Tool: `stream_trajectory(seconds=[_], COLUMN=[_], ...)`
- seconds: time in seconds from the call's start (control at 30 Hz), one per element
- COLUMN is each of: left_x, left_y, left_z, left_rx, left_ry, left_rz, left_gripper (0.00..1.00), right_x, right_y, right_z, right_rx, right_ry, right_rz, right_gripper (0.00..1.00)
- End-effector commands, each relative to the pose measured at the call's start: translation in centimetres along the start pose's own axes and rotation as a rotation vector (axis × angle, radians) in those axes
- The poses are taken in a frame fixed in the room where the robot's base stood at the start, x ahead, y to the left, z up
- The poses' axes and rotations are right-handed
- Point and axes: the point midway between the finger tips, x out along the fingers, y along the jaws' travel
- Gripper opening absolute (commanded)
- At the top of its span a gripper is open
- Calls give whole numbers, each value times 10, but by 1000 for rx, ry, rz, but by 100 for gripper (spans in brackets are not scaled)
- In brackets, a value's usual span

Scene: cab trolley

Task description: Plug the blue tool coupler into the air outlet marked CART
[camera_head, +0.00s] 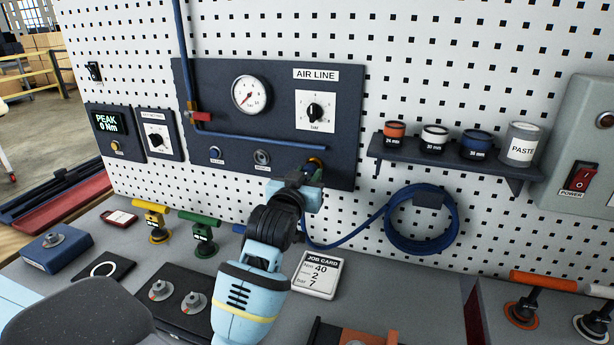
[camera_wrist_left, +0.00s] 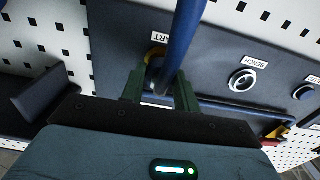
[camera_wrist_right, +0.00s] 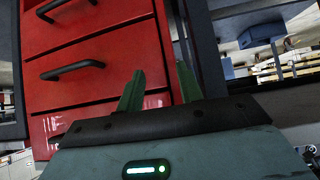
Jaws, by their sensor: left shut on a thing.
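My left gripper (camera_head: 307,172) is shut on the blue tool coupler (camera_wrist_left: 169,80) and holds it at the panel. The CART outlet, a brass-coloured ring (camera_head: 317,162), is right at the fingertips. In the left wrist view, the coupler and its blue hose (camera_wrist_left: 184,38) lie between the green fingers (camera_wrist_left: 157,82), in front of the brass ring (camera_wrist_left: 153,56). The label beside it is upside down and partly covered. The fingers hide the coupler's front, so I cannot tell whether it is seated. My right gripper (camera_wrist_right: 160,85) is open and empty, facing red drawers.
The BENCH outlet (camera_head: 262,157) and another outlet (camera_head: 215,153) sit left on the same panel. The blue hose coil (camera_head: 447,240) hangs at the right. A job card (camera_head: 318,274) and tools stand on the worktop below. A shelf (camera_head: 450,157) carries cups.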

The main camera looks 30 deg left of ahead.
Motion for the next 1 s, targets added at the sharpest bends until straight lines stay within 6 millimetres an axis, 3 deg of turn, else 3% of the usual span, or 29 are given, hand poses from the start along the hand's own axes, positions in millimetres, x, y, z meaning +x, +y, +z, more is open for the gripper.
stream_trajectory(seconds=[0.97, 1.0], left_x=[11, 10], left_y=[0, 0], left_z=[0, 0], left_rx=[0, 0], left_ry=[1, 1], left_rz=[0, 0], left_gripper=[0, 36], right_x=[0, 0], right_y=[0, 0], right_z=[1, 1], right_rx=[0, 0], right_ry=[-2, -2], right_rz=[0, 0], right_gripper=[36, 36])
